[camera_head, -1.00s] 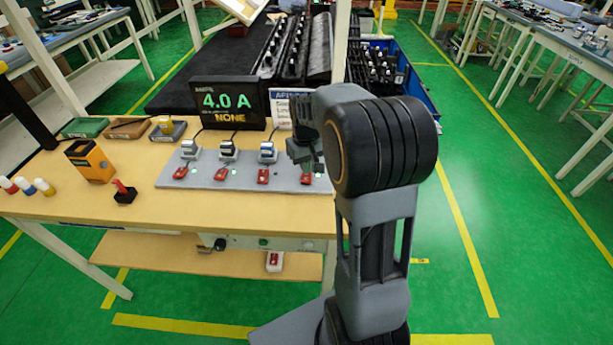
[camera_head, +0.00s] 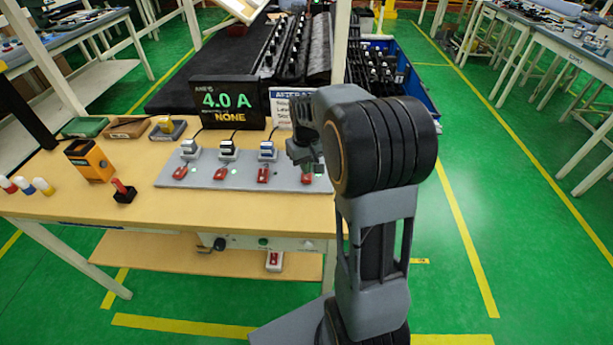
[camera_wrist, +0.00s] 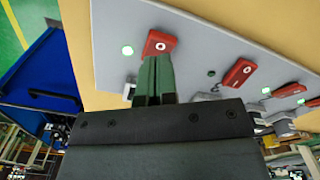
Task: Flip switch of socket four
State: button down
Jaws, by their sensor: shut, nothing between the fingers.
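A grey socket strip (camera_head: 219,183) lies on the wooden table with several red rocker switches along its front edge. The rightmost switch (camera_head: 307,178), at socket four, has a green light beside it; in the wrist view this switch (camera_wrist: 160,42) is just beyond my fingertips. My gripper (camera_wrist: 157,62) is shut and empty, its tips at the near edge of that switch; I cannot tell whether they touch it. In the head view my gripper (camera_head: 308,166) is over the strip's right end and hides the fourth socket. Plugs sit in the other three sockets.
A display (camera_head: 229,103) behind the strip reads 4.0 A and NONE. A red-handled black-based object (camera_head: 123,191), an orange-and-black box (camera_head: 90,160) and small bottles (camera_head: 42,186) stand left on the table. A blue bin (camera_head: 420,92) is at the back right.

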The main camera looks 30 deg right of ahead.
aim_at(306, 178)
jog(key=shift+f+b, duration=1)
jog(key=shift+f, duration=0.5)
dwell(0.5)
jog(key=shift+r, duration=0.1)
jog(key=shift+r+p, duration=2.9)
jog(key=shift+r, duration=0.55)
jog(key=s, duration=0.1)
jog(key=s+a+f+m, duration=0.1)
jog(key=shift+s+f, duration=0.2)
jog(key=shift+s, duration=0.2)
jog(key=s+a+r+t, duration=0.2)
jog(key=s+a+r, duration=0.1)
jog(key=s, duration=0.3)
jog(key=s+a+r+n+t, duration=0.1)
jog(key=s+a+r, duration=0.3)
jog(key=s, duration=0.3)
jog(key=shift+s+a+t, duration=0.15)
jog(key=shift+a+t, duration=0.25)
jog(key=shift+a, duration=0.4)
